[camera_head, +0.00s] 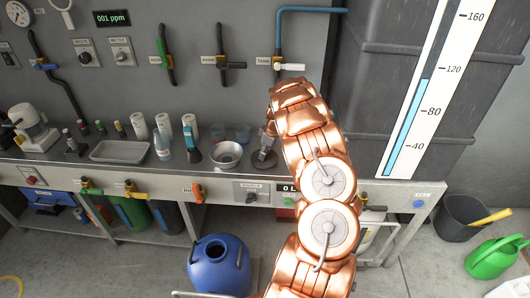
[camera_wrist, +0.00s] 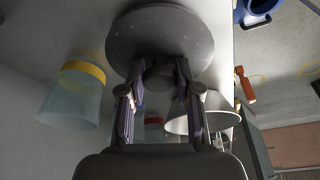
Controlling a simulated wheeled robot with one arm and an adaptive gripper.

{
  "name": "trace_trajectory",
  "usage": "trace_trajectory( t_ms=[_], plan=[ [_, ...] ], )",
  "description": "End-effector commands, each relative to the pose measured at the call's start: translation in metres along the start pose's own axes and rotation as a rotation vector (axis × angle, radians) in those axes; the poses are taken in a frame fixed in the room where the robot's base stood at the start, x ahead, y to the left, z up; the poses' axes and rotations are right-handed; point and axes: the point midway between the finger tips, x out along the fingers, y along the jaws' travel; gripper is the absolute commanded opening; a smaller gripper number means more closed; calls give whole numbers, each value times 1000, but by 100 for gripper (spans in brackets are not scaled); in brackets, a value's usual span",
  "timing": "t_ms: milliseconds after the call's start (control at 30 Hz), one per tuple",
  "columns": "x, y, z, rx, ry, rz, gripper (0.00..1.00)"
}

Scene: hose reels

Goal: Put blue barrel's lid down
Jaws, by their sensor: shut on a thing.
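The blue barrel (camera_head: 205,272) stands on the floor in front of the bench, its round top opening dark and uncovered. Part of it also shows at the top right of the wrist view (camera_wrist: 243,14). The lid (camera_head: 263,160) is a dark grey round disc at the bench top, right of the metal bowl. In the wrist view the lid (camera_wrist: 160,30) is large and close, with its knob between my fingers. My gripper (camera_wrist: 160,82) is shut on the lid's knob. I cannot tell whether the lid touches the bench.
The metal bowl (camera_head: 226,155), a dark bottle (camera_head: 192,146), clear beakers (camera_head: 243,132) and a tray (camera_head: 119,151) stand on the bench (camera_head: 150,178). The large grey tank (camera_head: 385,90) is right of my arm. A green watering can (camera_head: 492,258) and dark bucket (camera_head: 462,218) are on the floor.

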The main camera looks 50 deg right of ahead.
Motion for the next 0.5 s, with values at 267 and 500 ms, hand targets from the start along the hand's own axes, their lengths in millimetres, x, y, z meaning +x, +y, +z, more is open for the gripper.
trace_trajectory(
  t_ms=[267,500],
  plan=[
    [2,0,0,0,0,0,46],
    [2,0,0,0,0,0,58]
  ],
)
